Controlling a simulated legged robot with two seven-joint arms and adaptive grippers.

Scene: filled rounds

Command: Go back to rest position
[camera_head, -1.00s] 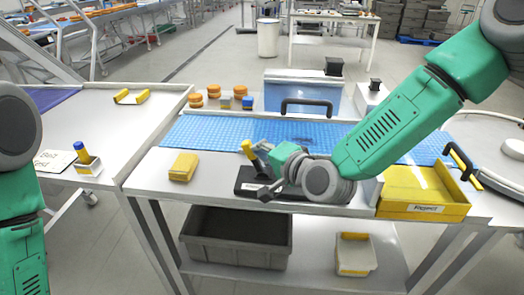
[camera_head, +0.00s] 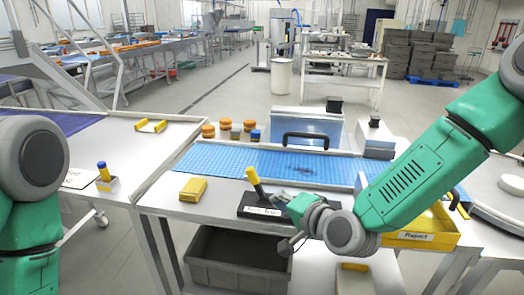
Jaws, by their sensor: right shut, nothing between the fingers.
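My right arm comes in from the right edge, and its gripper (camera_head: 286,222) is low over the front of the middle table, at the right end of a black labelled holder (camera_head: 250,204). The gripper is shut and empty. A yellow-handled tool (camera_head: 255,182) stands tilted in the holder, just left of the gripper and apart from it. My left arm shows only at the left edge; its gripper is out of view.
A yellow box (camera_head: 193,189) lies on the table, left of the holder. A blue mat (camera_head: 225,162) runs behind it. The yellow Reject tray (camera_head: 432,240) is partly hidden behind my right arm. A grey crate (camera_head: 215,274) sits on the shelf below.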

